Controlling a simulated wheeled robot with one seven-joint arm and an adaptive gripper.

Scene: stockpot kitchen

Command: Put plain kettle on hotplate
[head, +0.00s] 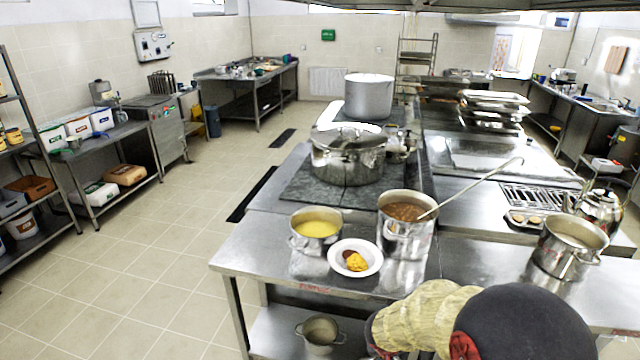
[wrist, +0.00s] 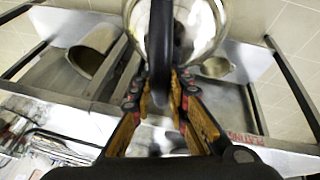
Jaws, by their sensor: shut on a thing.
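In the wrist view my gripper (wrist: 161,85) is shut on the dark handle of a shiny metal kettle (wrist: 205,25). The kettle's body lies beyond the fingers and is cut off by the top edge. In the head view my arm covers the front of the counter, and the held kettle is hidden. Dark square cooking plates, which look like the hotplate (head: 300,188), lie on the middle counter. A large lidded steel pot (head: 347,160) stands on the near plate, and a tall pot (head: 368,97) stands farther back. Another shiny kettle (head: 597,207) stands at the right.
On the near counter (head: 262,255) stand a pot of yellow food (head: 316,231), a soup pot with a ladle (head: 405,228) and a white plate (head: 342,259). An open steel pot (head: 568,250) stands at the right. A pot (head: 319,335) sits on the lower shelf.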

